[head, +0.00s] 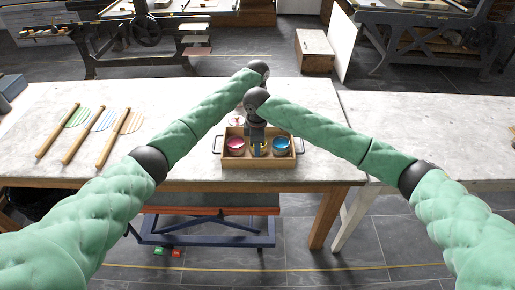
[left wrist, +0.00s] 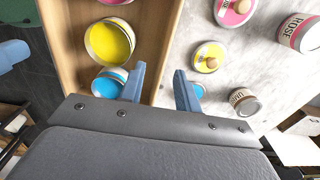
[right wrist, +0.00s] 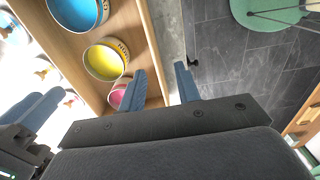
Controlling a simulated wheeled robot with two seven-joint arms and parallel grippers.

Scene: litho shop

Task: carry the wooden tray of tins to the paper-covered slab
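The wooden tray (head: 270,161) stands on the pale tabletop in the head view, with a pink tin (head: 236,144), a yellow tin mostly hidden behind my gripper, and a blue tin (head: 281,144). A dark handle is at each end. My right gripper (head: 257,150) is over the tray's middle. In the right wrist view its open fingers (right wrist: 162,85) are at the tray's floor-side wall. In the left wrist view my left gripper (left wrist: 160,85) is open at the opposite wall. The left gripper is hidden in the head view. I cannot make out the paper-covered slab with certainty.
Several wooden-handled fans (head: 82,137) lie left on the table. Loose tins, including a yellow-lidded one (left wrist: 209,57), stand beyond the tray. A second pale table (head: 440,120) adjoins at right. A press (head: 440,30) with a pale sheet and a wooden box (head: 314,52) stand behind.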

